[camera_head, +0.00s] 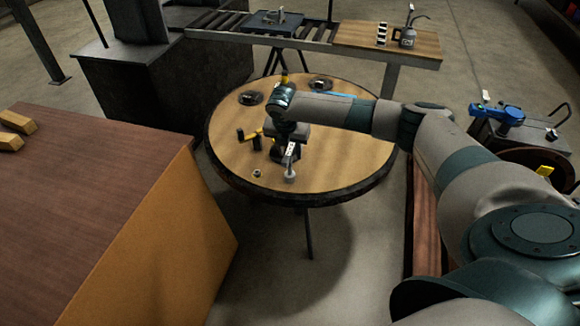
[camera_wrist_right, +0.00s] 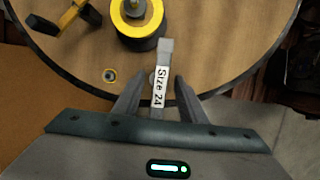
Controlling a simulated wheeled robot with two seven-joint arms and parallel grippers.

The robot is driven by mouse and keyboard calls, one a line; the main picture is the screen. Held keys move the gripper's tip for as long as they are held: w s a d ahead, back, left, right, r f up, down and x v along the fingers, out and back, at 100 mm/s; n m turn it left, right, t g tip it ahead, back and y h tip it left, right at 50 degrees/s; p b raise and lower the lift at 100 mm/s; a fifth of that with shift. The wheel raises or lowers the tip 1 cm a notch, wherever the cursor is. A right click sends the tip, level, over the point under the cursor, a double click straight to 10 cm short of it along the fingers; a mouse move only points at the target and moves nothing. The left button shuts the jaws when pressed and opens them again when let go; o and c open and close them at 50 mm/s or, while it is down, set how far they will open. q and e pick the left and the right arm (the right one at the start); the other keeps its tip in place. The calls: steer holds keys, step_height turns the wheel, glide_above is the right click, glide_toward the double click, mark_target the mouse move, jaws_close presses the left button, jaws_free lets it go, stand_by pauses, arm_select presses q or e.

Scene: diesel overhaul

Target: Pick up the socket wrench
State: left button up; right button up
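The socket wrench (camera_wrist_right: 166,50) is a grey bar with a white label reading "Size 24". In the wrist view it lies between the two fingers of my right gripper (camera_wrist_right: 157,92), with a gap visible on each side. In the head view the wrench (camera_head: 291,154) shows over the near part of the round table, just below my right gripper (camera_head: 289,142). Its lower end is partly hidden by the label and gripper in the wrist view. My right gripper is open around it. My left gripper is not in view.
The round wooden table (camera_head: 350,165) also holds a black-and-yellow tool (camera_head: 249,138), a small ring (camera_head: 257,174) and dark round parts (camera_head: 251,98). A yellow-and-black cylinder (camera_wrist_right: 137,20) stands close to the wrench. A brown workbench (camera_head: 80,200) is at left; a conveyor (camera_head: 225,24) is behind.

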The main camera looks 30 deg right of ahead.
jaws_close()
steer(key=shift+r, duration=0.15)
